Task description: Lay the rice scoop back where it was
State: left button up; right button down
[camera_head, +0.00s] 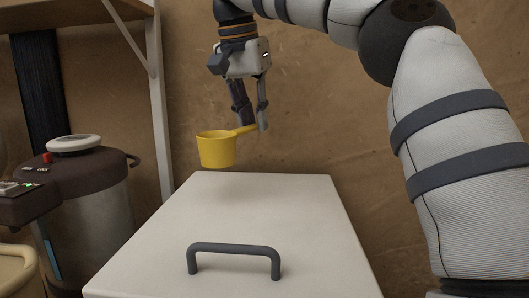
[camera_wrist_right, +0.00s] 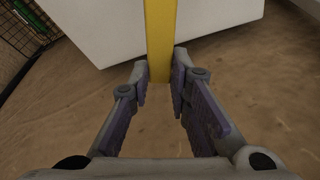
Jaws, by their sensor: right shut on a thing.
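The yellow rice scoop (camera_head: 217,150) has a round cup and a straight handle. My right gripper (camera_head: 252,126) is shut on the end of the handle and holds the scoop in the air, with the cup to the left, above the far end of the white lid (camera_head: 250,215). In the right wrist view the yellow handle (camera_wrist_right: 161,40) runs up between the two fingertips (camera_wrist_right: 161,75), and the cup is out of the picture. My left gripper is not in view.
The white lid has a dark grey handle (camera_head: 234,250) near its front edge, and its top is otherwise bare. A clay wall (camera_head: 330,110) rises close behind.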

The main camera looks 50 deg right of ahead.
jog(key=d+f, duration=0.1)
jog(key=f, duration=0.1)
jog(key=d+f, duration=0.2)
jog(key=shift+d+f, duration=0.1)
jog(key=shift+d, duration=0.2)
notch_tip(320, 180, down, 3)
jog(key=shift+r+p, duration=0.15)
jog(key=shift+p, duration=0.15)
jog(key=shift+f, duration=0.2)
jog(key=shift+f, duration=0.1)
jog(key=c, duration=1.5)
grip_release()
jog(key=v, duration=1.1)
jog(key=shift+w+b, duration=0.1)
jog(key=shift+b, duration=0.3)
jog(key=shift+a+r, duration=0.2)
jog(key=shift+r, duration=0.4)
